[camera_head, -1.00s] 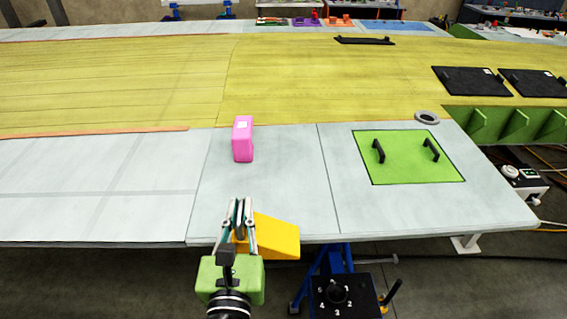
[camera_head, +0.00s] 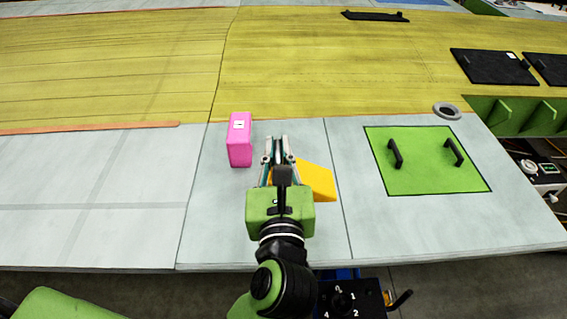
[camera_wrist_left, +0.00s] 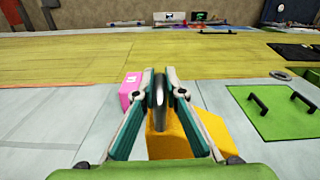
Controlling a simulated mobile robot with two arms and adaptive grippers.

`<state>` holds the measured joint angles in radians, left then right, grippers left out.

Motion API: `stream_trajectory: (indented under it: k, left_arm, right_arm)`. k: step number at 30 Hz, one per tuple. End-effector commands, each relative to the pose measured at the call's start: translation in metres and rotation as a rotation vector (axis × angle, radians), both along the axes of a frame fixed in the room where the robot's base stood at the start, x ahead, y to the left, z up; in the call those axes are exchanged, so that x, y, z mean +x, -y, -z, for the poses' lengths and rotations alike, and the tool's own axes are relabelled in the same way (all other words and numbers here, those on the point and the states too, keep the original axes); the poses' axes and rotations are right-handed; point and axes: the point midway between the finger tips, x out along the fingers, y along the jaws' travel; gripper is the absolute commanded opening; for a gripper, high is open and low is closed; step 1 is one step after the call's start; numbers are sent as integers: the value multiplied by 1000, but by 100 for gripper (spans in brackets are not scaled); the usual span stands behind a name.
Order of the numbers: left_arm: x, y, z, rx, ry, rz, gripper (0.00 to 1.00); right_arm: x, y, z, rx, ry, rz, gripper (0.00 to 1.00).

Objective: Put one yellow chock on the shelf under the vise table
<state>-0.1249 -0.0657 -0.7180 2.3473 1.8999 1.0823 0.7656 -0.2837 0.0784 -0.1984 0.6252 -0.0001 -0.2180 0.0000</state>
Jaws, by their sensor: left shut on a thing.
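A yellow wedge-shaped chock (camera_head: 318,180) is at my left gripper (camera_head: 278,143), over the pale wing surface near its front edge. The left gripper is shut on the chock, and the fingers and wrist hide part of it. In the left wrist view the chock (camera_wrist_left: 205,133) shows below and right of the fingertips (camera_wrist_left: 160,78). I cannot tell whether it touches the surface. The vise table and its shelf are not recognisable in these frames. My right gripper is not in view.
A pink block (camera_head: 240,141) stands just left of the left gripper. A green panel with two black handles (camera_head: 425,160) lies to the right, near a grey ring (camera_head: 446,111). Black plates (camera_head: 490,67) lie farther back. A black numbered box (camera_head: 352,301) is below the front edge.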

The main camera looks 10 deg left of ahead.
Motion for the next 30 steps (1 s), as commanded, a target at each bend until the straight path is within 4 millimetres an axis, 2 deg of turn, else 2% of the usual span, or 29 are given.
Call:
stream_trajectory:
  k: [5, 12, 15, 18, 21, 25, 30]
  left_arm:
    - [19, -10, 7, 4, 9, 0, 0]
    - [66, -34, 32, 5, 10, -1, 0]
    - [84, -44, 45, 4, 10, -1, 0]
    - [96, -50, 66, 4, 9, 0, 0]
    - [105, -55, 78, 3, 10, 0, 0]
    - [113, -58, 86, 2, 9, 1, 0]
    - [117, -60, 89, 1, 9, 1, 0]
  right_arm:
    - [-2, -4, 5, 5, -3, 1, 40]
    - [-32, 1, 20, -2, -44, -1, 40]
    - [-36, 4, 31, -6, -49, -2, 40]
    - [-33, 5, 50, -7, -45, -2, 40]
    - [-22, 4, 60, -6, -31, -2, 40]
    - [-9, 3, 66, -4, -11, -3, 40]
    - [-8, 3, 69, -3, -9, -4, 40]
